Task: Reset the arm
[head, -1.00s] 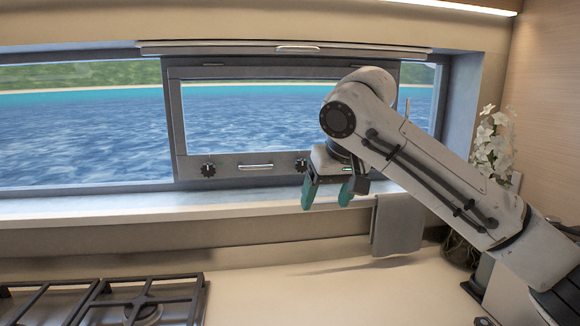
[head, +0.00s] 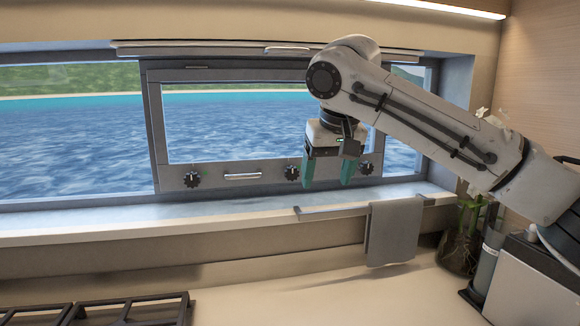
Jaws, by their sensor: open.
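My gripper (head: 327,180) hangs from the raised arm in front of the right part of the hull window's lower frame. Its two teal fingers point down and stand apart, with nothing between them. The window (head: 225,125) has a grey frame with a silver handle (head: 242,176) and dark knobs (head: 192,179) along its lower bar. A further knob (head: 291,173) shows just left of the gripper and another (head: 366,168) just right of it. I cannot tell how far the fingers are from the frame.
A grey towel (head: 393,232) hangs from a rail (head: 330,212) below the sill. A stove grate (head: 130,308) lies at the lower left. A glass vase (head: 460,238) with a plant and a white box-like appliance (head: 525,285) stand at the right. The middle counter (head: 290,295) is clear.

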